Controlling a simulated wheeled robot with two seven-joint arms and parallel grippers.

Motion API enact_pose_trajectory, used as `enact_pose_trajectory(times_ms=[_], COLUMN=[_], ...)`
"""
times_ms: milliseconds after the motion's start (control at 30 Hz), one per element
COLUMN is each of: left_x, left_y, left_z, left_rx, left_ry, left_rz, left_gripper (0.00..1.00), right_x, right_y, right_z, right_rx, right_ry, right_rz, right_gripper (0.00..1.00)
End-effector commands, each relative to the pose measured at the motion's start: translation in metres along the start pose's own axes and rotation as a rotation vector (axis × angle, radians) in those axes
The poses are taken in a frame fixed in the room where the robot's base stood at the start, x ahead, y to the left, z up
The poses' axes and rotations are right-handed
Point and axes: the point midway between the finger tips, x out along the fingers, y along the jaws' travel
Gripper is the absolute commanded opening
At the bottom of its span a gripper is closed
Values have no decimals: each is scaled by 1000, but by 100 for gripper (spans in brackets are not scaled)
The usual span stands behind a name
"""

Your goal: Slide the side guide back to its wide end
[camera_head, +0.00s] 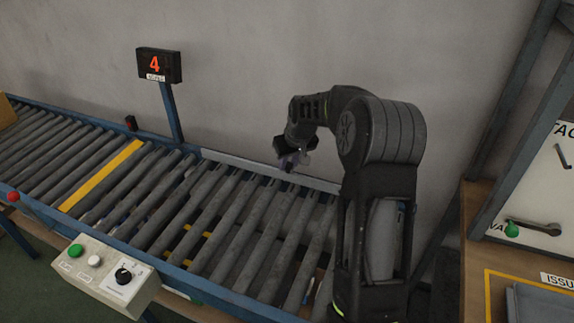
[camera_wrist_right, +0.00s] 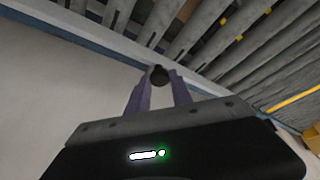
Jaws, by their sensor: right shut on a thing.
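The side guide (camera_head: 238,164) is a long pale grey rail along the far, wall side of the roller conveyor. My right gripper (camera_head: 291,161) reaches down over the far edge of the conveyor at the rail. In the right wrist view my right gripper (camera_wrist_right: 158,82) has its two purple fingers shut on a small dark round knob (camera_wrist_right: 158,74), which I take to be the guide's knob. The rail beside it is partly hidden by the fingers. My left gripper does not show.
The roller conveyor (camera_head: 168,190) runs from left to right, with a yellow stripe (camera_head: 100,176) across it. A control box (camera_head: 106,277) is at the front. A wooden bench (camera_head: 470,235) is at the right.

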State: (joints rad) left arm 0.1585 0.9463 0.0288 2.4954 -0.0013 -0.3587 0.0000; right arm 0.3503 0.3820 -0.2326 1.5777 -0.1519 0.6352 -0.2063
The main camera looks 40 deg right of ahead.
Motion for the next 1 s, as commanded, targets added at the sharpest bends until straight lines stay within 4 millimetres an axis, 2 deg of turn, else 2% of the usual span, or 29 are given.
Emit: enact_pose_trajectory(times_ms=[67, 100, 333, 667, 833, 1000], left_x=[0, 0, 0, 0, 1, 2], left_y=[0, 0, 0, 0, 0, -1], left_z=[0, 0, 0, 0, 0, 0], left_rx=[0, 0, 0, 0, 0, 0], left_ry=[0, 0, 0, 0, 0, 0], left_rz=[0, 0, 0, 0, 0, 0], left_gripper=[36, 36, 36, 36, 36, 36], right_x=[-2, -2, -1, -5, -23, -52], right_y=[4, 4, 3, 2, 2, 2], right_z=[-4, -4, -3, -2, -3, -3], right_rx=[1, 1, 1, 1, 1, 1], right_ry=[13, 14, 10, 8, 11, 13], right_rz=[8, 9, 7, 5, 4, 5], right_gripper=[0, 30, 48, 48, 48, 48])
